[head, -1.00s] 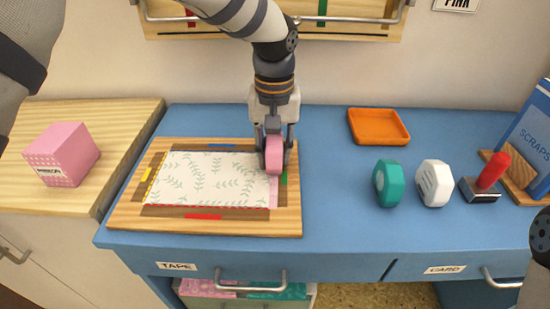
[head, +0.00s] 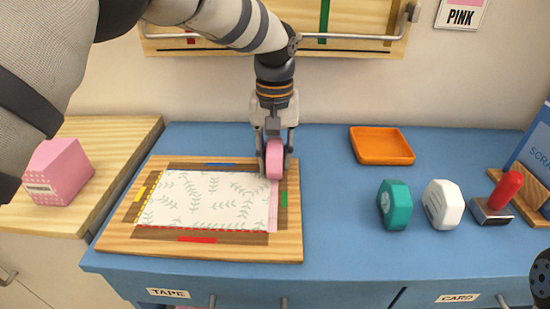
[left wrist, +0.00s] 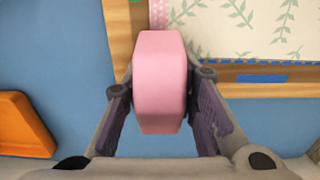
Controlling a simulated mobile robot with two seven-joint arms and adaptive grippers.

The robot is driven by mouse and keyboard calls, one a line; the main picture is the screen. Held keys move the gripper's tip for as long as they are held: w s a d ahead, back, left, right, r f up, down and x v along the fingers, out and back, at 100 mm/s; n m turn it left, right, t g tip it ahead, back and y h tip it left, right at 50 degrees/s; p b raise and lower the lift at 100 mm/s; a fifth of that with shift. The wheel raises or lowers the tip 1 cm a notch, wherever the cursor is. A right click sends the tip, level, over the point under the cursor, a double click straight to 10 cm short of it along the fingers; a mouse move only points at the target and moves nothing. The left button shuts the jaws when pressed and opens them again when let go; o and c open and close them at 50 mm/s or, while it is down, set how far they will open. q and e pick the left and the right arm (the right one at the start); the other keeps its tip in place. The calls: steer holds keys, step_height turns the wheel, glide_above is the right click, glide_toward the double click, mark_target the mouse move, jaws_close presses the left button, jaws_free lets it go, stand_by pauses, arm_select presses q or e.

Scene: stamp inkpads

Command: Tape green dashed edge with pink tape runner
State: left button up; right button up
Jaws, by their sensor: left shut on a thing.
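My left gripper (head: 274,150) is shut on the pink tape runner (head: 274,160) and points down at the upper right corner of the patterned card. In the left wrist view the runner (left wrist: 160,85) sits between both fingers. The white card with green leaves (head: 210,200) lies on the wooden board (head: 120,245). A pink strip (head: 273,212) runs along the card's right edge, beside the green mark (head: 284,199). The runner hides the strip's upper end. A red dashed line (head: 200,230) shows along the card's lower edge.
Red (head: 197,240), yellow (head: 140,193) and blue (head: 221,165) marks are on the board. A teal runner (head: 393,205), a white runner (head: 442,204), a red-handled stamp (head: 502,197) and an orange tray (head: 381,146) stand right. A pink box (head: 58,172) is left.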

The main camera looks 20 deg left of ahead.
mark_target(275, 141)
arm_select(q)
step_height(275, 141, up, 7)
steer(key=shift+r+p, duration=0.1)
steer(key=shift+p, duration=0.95)
arm_select(e)
steer(key=shift+w+r+t, duration=0.4)
steer(key=shift+w+r, duration=0.65)
steer(key=shift+r, duration=0.15)
